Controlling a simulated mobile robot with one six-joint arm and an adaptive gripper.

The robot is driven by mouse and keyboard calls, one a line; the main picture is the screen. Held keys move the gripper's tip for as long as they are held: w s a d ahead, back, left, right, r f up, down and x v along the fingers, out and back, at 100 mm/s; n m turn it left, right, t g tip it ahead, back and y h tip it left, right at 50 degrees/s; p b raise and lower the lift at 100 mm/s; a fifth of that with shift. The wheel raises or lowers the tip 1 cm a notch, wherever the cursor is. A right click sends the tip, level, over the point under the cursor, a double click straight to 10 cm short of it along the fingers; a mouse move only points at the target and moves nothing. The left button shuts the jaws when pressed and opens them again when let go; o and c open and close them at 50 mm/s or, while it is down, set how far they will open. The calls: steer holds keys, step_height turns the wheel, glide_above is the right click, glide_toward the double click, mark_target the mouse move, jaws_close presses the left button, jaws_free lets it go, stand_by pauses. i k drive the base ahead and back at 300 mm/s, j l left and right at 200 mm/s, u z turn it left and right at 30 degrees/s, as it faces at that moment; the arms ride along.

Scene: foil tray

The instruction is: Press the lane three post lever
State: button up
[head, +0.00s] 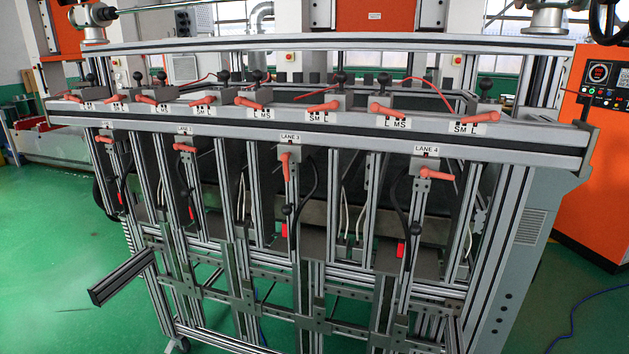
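The lane 3 post (296,200) stands upright near the middle of the aluminium frame, under a white "LANE 3" label (291,137). Near its top is an orange-red lever (287,160), its handle hanging down. Lower on the post is a black ball-ended lever (288,209), with a curved black handle or cable beside it and a red tab (284,230) just below. My gripper is not in view, and nothing touches the lane 3 post levers.
Lane 4's orange lever (435,174) lies sideways to the right; lane 2's lever (186,148) is at the left. Several orange levers line the top rail (330,122). A beam (122,277) juts out at front left. Green floor (60,270) is clear at left.

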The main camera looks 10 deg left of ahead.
mark_target(284, 157)
steer(key=i+j, duration=0.15)
steer(key=j, duration=0.3)
steer(key=i+j, duration=0.1)
steer(key=j, duration=0.3)
steer(key=i+j+z, duration=0.1)
steer(key=j, duration=0.35)
steer(key=i+j, duration=0.15)
steer(key=j, duration=0.3)
steer(key=i+j, duration=0.1)
steer(key=j, duration=0.35)
